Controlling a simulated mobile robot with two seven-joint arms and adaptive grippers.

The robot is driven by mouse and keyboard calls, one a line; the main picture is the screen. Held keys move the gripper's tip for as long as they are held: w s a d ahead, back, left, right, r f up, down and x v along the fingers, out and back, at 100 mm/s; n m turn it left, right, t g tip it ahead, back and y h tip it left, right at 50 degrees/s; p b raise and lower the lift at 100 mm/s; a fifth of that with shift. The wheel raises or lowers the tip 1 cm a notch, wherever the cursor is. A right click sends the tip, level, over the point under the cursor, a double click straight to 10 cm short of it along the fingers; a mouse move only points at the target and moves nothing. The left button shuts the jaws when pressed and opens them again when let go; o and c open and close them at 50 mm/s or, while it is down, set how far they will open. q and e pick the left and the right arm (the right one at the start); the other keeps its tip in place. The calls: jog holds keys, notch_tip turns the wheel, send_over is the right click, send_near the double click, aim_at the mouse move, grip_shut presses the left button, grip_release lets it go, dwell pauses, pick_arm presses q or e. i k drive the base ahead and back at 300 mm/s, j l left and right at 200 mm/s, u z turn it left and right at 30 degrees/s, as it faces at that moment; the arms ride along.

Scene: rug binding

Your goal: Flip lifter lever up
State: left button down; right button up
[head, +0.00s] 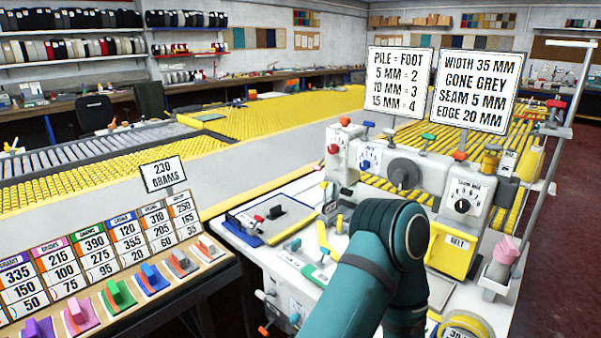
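The white binding machine (427,178) stands on the bench right of centre, with a round grey handwheel (403,173) on its front. Several small coloured levers and knobs show on it: a red-topped one (345,121), a blue-topped one (369,124), a green one (428,137) and an orange one (460,156). I cannot tell which is the lifter lever or whether it is up or down. My teal arm comes in from the bottom and bends in front of the machine, hiding part of its lower front. Neither gripper shows.
A tray (270,219) lies left of the machine. Price-like number cards (90,260) and coloured blocks fill the left table. A grey pole (540,170) rises at right.

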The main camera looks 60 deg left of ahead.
aim_at(318, 168)
jog(key=k+j, duration=0.1)
jog(key=j, duration=0.35)
jog(key=k+j, duration=0.1)
jog(key=j, duration=0.4)
jog(key=k+j, duration=0.1)
jog(key=j, duration=0.35)
jog(key=k+j, duration=0.1)
jog(key=j, duration=0.4)
jog(key=k+j, duration=0.1)
jog(key=j, duration=0.35)
